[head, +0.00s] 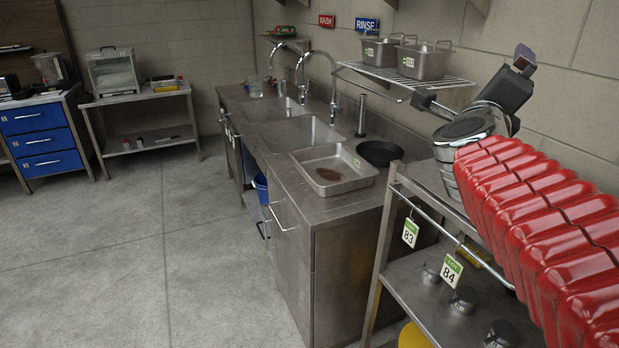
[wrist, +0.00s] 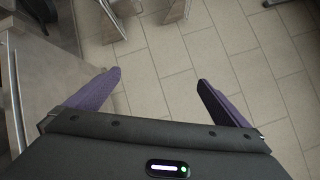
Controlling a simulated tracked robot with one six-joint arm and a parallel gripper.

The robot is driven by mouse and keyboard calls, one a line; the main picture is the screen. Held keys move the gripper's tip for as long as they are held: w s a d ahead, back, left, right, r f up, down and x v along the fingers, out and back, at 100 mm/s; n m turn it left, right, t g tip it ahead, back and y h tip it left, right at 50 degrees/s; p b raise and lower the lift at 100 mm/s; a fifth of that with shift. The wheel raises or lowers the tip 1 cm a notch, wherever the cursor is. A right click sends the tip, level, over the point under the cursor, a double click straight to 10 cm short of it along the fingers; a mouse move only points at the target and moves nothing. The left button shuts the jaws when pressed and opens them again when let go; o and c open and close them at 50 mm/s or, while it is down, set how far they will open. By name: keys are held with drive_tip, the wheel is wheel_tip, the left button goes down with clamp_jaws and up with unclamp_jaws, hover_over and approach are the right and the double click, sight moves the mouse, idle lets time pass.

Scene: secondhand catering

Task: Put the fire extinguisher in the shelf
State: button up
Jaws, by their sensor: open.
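I see no fire extinguisher in either view. Several shelves show in the head view, and I cannot tell which one is meant: a wire wall shelf (head: 390,77) holding two steel pans, the lower shelf of a steel rack (head: 411,285) at the right, and the low shelf (head: 150,138) of a table at the back left. My gripper (wrist: 160,78) is open and empty in the wrist view, its two purple fingers spread above a tiled floor. In the head view my gripper (head: 524,60) is raised at the upper right, beside the wall.
A steel sink counter (head: 300,190) runs along the wall, with a steel tray (head: 335,183) and a black pan (head: 379,155) on it. A blue drawer cabinet (head: 40,140) and a glass-fronted appliance (head: 113,70) stand at the back left. The floor (head: 130,240) at left is clear.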

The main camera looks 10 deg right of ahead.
drive_tip(key=w+a+f+n+y, duration=0.1)
drive_tip(key=a+f+n+y, duration=0.55)
drive_tip(key=a+n, duration=0.4)
drive_tip(key=a+f+n+y, duration=0.6)
drive_tip(key=a+f+n, duration=0.25)
drive_tip(key=a, duration=0.25)
drive_tip(key=s+a+f+n+g, duration=0.2)
drive_tip(key=s+f+n+g, duration=0.2)
drive_tip(key=s+f+n, duration=0.2)
drive_tip(key=s+a+f+n+g, duration=0.2)
drive_tip(key=s+f+n+g, duration=0.2)
drive_tip(key=s+f, duration=0.6)
drive_tip(key=f+n+y, duration=0.1)
drive_tip(key=n, duration=0.1)
drive_tip(key=shift+s+a+f+n, duration=0.3)
drive_tip(key=shift+f+n, duration=0.1)
